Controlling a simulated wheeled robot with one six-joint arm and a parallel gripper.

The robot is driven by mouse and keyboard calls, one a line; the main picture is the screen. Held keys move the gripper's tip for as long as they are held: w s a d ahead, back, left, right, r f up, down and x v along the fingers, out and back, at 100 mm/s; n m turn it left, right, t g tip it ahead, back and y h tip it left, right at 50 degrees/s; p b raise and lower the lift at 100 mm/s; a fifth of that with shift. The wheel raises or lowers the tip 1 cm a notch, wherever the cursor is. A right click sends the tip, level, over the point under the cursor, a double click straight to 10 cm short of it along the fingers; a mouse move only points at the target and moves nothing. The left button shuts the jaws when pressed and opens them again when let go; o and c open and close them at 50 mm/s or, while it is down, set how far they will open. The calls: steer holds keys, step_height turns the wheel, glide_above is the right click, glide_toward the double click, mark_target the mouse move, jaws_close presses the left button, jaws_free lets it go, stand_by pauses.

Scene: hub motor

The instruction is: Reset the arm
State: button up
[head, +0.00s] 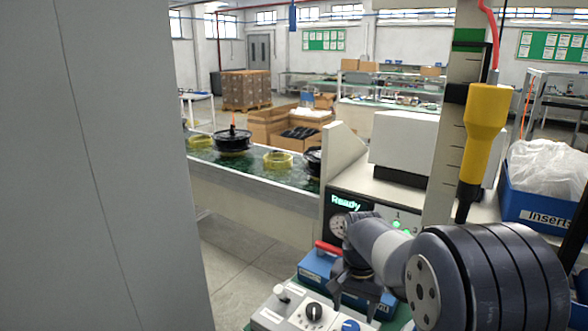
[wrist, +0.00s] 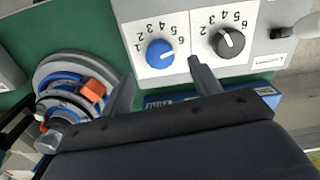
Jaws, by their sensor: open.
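My gripper (head: 350,288) hangs at the lower middle of the head view, pointing down in front of a blue box (head: 318,266) with a red handle. In the wrist view my gripper (wrist: 160,82) has its two fingers spread apart with nothing between them. Beyond the fingers is a grey control panel (head: 268,318) with a blue knob (wrist: 160,54), a black knob (wrist: 229,43) and a lever switch (wrist: 296,31). My arm reaches in from the lower right of the head view. Whether the fingers touch anything is unclear.
A round fixture with a blue ring and orange block (wrist: 92,90) stands left of the fingers. A yellow tool (head: 486,122) hangs above my arm. A blue bin (head: 535,205) is at right. A grey wall (head: 95,170) fills the left. A conveyor (head: 250,182) carries parts behind.

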mark_target(351, 326)
step_height(351, 326, down, 6)
steer(key=shift+r, duration=0.15)
stand_by(0.4)
